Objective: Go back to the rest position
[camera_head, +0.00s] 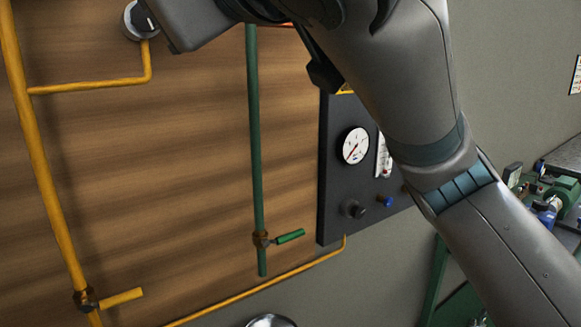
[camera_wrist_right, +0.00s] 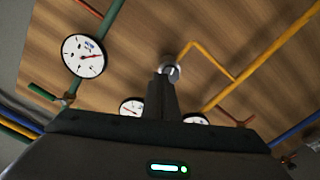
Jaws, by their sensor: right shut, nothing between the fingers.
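My right arm (camera_head: 400,80) crosses the head view from the lower right to the top, in front of a wooden panel (camera_head: 180,130). In the right wrist view, my right gripper (camera_wrist_right: 161,85) is shut with nothing between its fingers. Its fingertips appear close to a round silver fitting (camera_wrist_right: 172,71) at the end of a yellow pipe (camera_wrist_right: 210,58); I cannot tell whether they touch. A round fitting with a yellow pipe (camera_head: 92,86) also shows at the top left of the head view, partly covered by my arm's end. My left gripper is not in view.
A green pipe with a green-handled valve (camera_head: 289,236) runs down the panel. A yellow-handled valve (camera_head: 120,298) is at lower left. A dark gauge box (camera_head: 335,185) stands right of the panel, partly behind my arm. Green machinery (camera_head: 567,190) is at far right.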

